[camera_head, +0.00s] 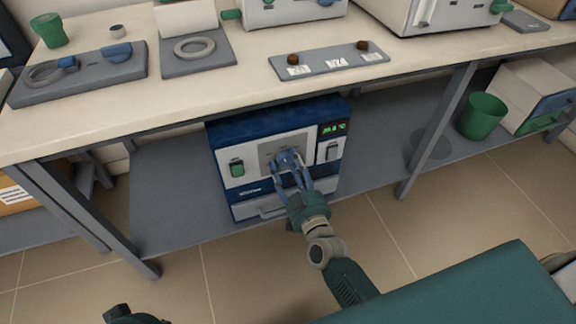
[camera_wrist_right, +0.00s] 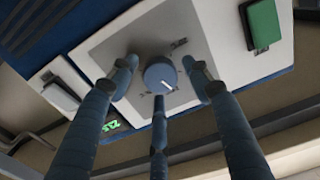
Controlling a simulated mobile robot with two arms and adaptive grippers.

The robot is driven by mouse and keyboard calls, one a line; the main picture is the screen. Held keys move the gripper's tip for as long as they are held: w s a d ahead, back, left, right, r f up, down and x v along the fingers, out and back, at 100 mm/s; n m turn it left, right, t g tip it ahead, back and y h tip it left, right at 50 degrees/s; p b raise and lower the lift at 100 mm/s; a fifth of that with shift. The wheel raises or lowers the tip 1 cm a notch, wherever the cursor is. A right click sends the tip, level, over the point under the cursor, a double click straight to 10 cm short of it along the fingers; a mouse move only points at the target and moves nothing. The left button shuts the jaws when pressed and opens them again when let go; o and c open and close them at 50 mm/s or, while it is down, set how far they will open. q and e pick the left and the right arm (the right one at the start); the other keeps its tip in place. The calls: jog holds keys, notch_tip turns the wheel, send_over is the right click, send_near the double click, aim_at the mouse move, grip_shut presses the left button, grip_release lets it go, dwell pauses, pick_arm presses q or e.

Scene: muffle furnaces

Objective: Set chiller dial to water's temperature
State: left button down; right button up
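The chiller (camera_head: 232,137) is a blue and white box on the shelf under the bench. Its blue round dial (camera_wrist_right: 161,77), with a white pointer line, sits on a grey panel in the wrist view. The chiller's green-digit display (camera_head: 334,128) is at its upper right; I cannot read it surely. My right gripper (camera_head: 287,160) is at the panel. In the wrist view its three fingers (camera_wrist_right: 160,78) are spread around the dial, with gaps visible beside it. Only a dark part of my left arm or gripper (camera_head: 135,316) shows at the bottom left edge.
A green switch (camera_head: 237,168) and a white switch (camera_head: 329,152) flank the panel. On the bench are a plate with two brown knobs (camera_head: 328,61) and several grey holders. A green bin (camera_head: 481,116) stands on the shelf at right. A table leg (camera_head: 435,130) stands right of the chiller.

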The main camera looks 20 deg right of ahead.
jog(key=c, duration=0.9)
jog(key=shift+o, duration=0.2)
jog(key=shift+r+m+p, duration=0.1)
jog(key=shift+m+p, duration=0.55)
jog(key=shift+m, duration=1.25)
jog(key=o, duration=1)
jog(key=shift+o, duration=0.9)
